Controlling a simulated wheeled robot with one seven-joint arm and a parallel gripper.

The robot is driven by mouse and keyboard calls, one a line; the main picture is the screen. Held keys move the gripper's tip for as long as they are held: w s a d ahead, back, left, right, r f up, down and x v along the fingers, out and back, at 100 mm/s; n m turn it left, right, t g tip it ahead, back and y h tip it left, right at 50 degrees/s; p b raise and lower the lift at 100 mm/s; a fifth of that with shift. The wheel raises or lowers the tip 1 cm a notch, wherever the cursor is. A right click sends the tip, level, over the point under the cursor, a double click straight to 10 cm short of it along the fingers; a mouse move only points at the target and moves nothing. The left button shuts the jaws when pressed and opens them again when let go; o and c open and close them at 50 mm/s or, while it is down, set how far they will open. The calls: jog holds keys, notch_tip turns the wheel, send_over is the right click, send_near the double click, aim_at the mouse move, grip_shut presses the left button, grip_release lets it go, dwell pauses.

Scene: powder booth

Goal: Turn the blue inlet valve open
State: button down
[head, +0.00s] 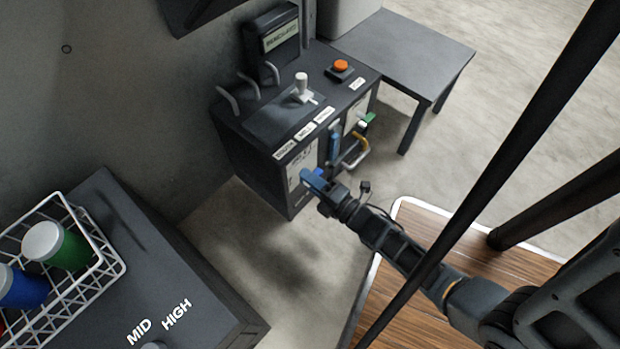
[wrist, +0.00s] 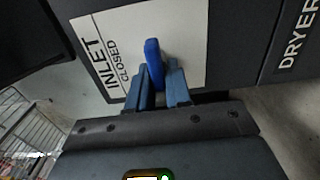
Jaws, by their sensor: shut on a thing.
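The blue inlet valve handle (wrist: 154,62) stands out from a white plate (wrist: 195,25) marked INLET and CLOSED on the dark cabinet's front. My gripper (wrist: 160,84) is shut on the handle, with one finger on each side of it. In the head view my gripper (head: 314,180) is at the lower front of the cabinet, and a bit of the blue handle (head: 319,172) shows beside it. The handle's pivot and any OPEN mark are hidden or unreadable.
The dark cabinet (head: 255,150) carries an orange button (head: 341,66), a small white lever (head: 301,84) and a display (head: 280,37). A yellow handle (head: 357,156) sits right of my gripper. A wire basket (head: 110,240) with jars stands on the left bench.

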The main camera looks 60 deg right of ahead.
jog(key=shift+f, duration=0.1)
jog(key=c, duration=1.2)
grip_release()
jog(key=shift+o, duration=0.2)
jog(key=shift+s, duration=0.1)
jog(key=p+v, duration=0.1)
jog(key=v, duration=0.6)
jog(key=shift+s+p, duration=0.3)
jog(key=shift+s, duration=0.05)
jog(key=shift+a, duration=0.15)
